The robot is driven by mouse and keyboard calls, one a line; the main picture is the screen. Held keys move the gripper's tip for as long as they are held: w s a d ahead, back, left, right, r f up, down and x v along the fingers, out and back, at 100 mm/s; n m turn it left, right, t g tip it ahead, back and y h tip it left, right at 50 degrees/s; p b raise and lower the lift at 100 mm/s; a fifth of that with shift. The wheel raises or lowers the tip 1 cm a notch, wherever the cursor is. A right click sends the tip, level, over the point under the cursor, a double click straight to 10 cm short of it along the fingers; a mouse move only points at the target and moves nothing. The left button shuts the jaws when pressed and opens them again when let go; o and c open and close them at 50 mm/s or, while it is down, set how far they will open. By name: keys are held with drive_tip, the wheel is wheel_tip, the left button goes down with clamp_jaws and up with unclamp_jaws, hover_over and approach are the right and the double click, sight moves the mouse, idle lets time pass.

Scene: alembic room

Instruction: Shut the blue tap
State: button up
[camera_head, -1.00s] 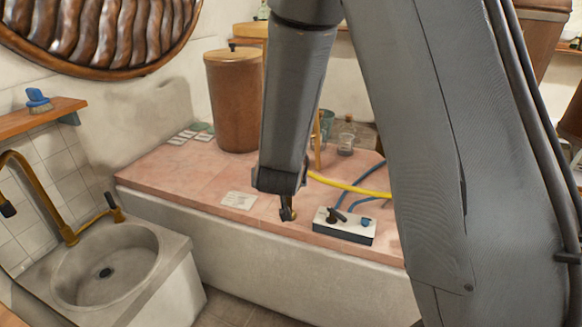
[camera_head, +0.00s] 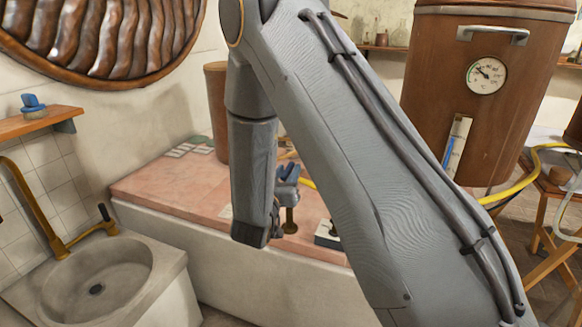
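A short brass fitting with a blue, forked-looking top (camera_head: 288,182) stands on the pink bench, just right of my forearm's lower end. It may be the blue tap; my arm stands close to it and I cannot tell its setting. A white box with a dark front (camera_head: 327,234) sits to its right on the bench, mostly hidden behind my arm. The small levers on the box are out of sight now. My gripper is not clearly visible; the wrist end of my arm hangs over the bench's front edge.
The pink-topped bench (camera_head: 180,185) has free room at its left. A stone sink (camera_head: 150,245) with a brass spout stands at front left. A brown boiler with a gauge (camera_head: 487,75) is at right, with a yellow hose (camera_head: 535,165) beside it.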

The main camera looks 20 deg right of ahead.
sight(291, 166)
drive_tip(key=shift+x, duration=2)
clamp_jaws()
